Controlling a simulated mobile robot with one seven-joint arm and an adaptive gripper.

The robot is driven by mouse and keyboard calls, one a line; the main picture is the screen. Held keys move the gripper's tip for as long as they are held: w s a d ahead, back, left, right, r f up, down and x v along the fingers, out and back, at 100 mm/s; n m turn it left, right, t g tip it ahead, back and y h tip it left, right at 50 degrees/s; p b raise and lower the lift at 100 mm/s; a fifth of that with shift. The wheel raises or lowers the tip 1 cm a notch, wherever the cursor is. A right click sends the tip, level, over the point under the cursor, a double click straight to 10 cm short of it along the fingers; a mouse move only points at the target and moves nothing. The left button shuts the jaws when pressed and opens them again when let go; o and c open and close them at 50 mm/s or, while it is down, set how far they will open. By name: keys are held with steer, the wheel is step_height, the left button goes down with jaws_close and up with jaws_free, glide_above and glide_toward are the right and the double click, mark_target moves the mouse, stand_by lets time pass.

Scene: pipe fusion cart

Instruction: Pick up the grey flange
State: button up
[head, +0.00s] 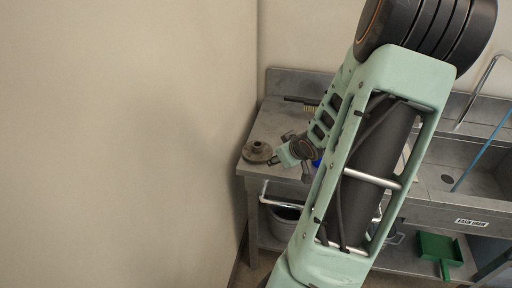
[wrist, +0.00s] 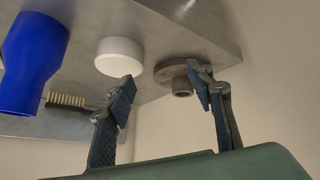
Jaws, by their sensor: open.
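The grey flange (head: 257,152) lies flat near the left front corner of the steel table, with its hub facing up. In the wrist view the flange (wrist: 180,75) appears upside down, beyond my fingers, and the right finger covers part of its rim. My gripper (head: 279,153) is just to the right of the flange in the head view. In the wrist view my gripper (wrist: 161,80) is open, its two fingers spread with nothing held between them. Whether a finger touches the flange cannot be told.
A white round piece (wrist: 119,57) and a blue tapered object (wrist: 34,62) stand near the flange. A brush (wrist: 67,101) lies farther off. A wall (head: 180,120) borders the table's left side. A sink (head: 465,172) is at the right, a green dustpan (head: 438,248) below.

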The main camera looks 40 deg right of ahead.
mark_target(259, 146)
steer(key=shift+w+a+f+t+y, duration=0.1)
steer(key=shift+f+t+y, duration=0.3)
steer(key=shift+f, duration=0.2)
steer(key=shift+w+a+t, duration=0.2)
steer(key=shift+w+t, duration=0.05)
steer(key=shift+t, duration=0.15)
steer(key=shift+w+a+f+t+y+b, duration=0.15)
steer(key=shift+t+y+b, duration=0.15)
steer(key=shift+t+b, duration=0.25)
steer(key=shift+w+r+t, duration=0.1)
steer(key=shift+r+t, duration=0.1)
steer(key=shift+t, duration=0.25)
steer(key=shift+a+r+t+y, duration=0.2)
steer(key=shift+r+t+y, duration=0.2)
steer(key=shift+r+t, duration=0.35)
steer(key=shift+w+b, duration=0.25)
steer(key=shift+b, duration=0.05)
steer(key=x, duration=0.3)
steer(key=b+x, duration=0.1)
steer(key=x, duration=0.6)
steer(key=shift+w+r, duration=0.25)
steer(key=shift+w, duration=0.1)
